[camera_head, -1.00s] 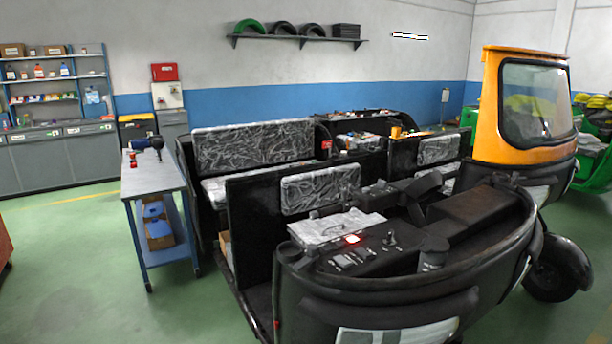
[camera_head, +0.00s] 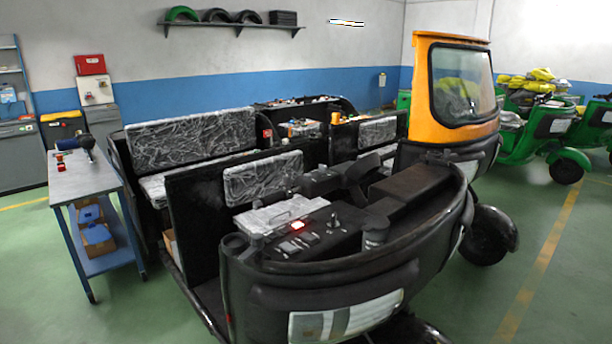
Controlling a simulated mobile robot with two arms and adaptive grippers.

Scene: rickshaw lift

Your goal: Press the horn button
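A small red glowing button (camera_head: 298,225) is on the dark control panel (camera_head: 318,240) of the open black rickshaw body (camera_head: 240,275). I cannot tell whether this is the horn button. Several small dark switches (camera_head: 292,246) are just below it, and a short black lever (camera_head: 334,222) stands to its right. A dark cylinder (camera_head: 376,231) stands further right on the panel. No label can be read. Neither of my grippers is in view.
A blue-legged workbench (camera_head: 75,185) with a drill (camera_head: 87,143) stands at the left. An orange rickshaw cab (camera_head: 411,95) stands behind right, with green rickshaws (camera_head: 530,150) beyond. Green floor is clear at the lower left and lower right.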

